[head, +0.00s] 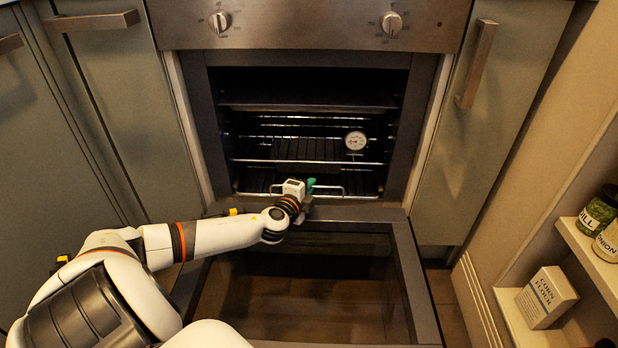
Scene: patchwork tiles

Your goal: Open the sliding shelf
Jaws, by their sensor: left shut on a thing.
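The oven (425,110) stands open, with its door (425,290) folded down flat towards me. Inside are dark wire sliding shelves at several heights. The lowest sliding shelf (357,191) has a light metal front bar near the oven mouth. My left gripper (308,190) reaches over the open door and is shut on the front bar of this lowest shelf. Its fingertips are small and partly hidden by the wrist, so the exact contact is hard to see. The shelf sits inside the oven. My right gripper is not in view.
A middle rack (285,161) and a round dial thermometer (356,141) are above the gripper. Cabinets with bar handles (477,64) flank the oven. At right, an open side shelf (511,313) holds a corn flour box (546,297) and spice jars (598,210).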

